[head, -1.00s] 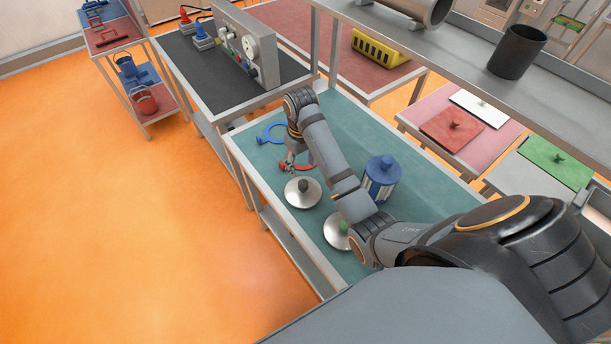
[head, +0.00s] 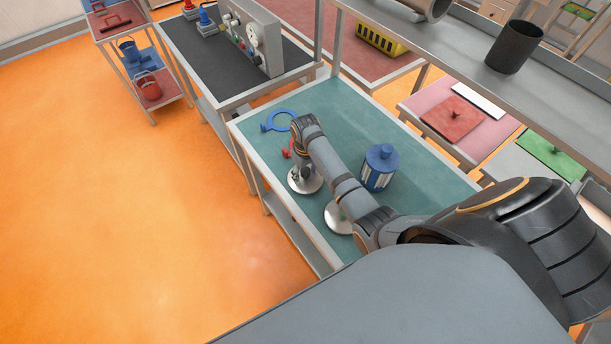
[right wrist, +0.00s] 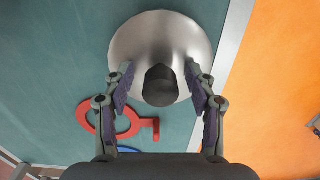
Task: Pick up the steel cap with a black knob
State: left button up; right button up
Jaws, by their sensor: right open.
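The steel cap with a black knob (right wrist: 160,40) lies on the teal table in the right wrist view, its knob (right wrist: 161,86) pointing at the camera. The cap also shows in the head view (head: 296,183), partly covered by my gripper. My right gripper (right wrist: 159,80) is open, with one finger on each side of the knob; I cannot tell whether they touch the cap. In the head view my right gripper (head: 304,173) hangs right over the cap. A second steel cap (head: 338,219) lies nearer, its top hidden by my arm. My left gripper is not in view.
A red ring-shaped tool (right wrist: 86,116) lies close to the cap, and a blue ring (head: 281,120) lies farther back. A blue canister (head: 380,168) stands right of my arm. A grey shelf (head: 460,65) overhangs the right side. The table's left edge is close.

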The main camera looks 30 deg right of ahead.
grip_shut()
dwell(0.3)
jog(key=shift+w, duration=0.1)
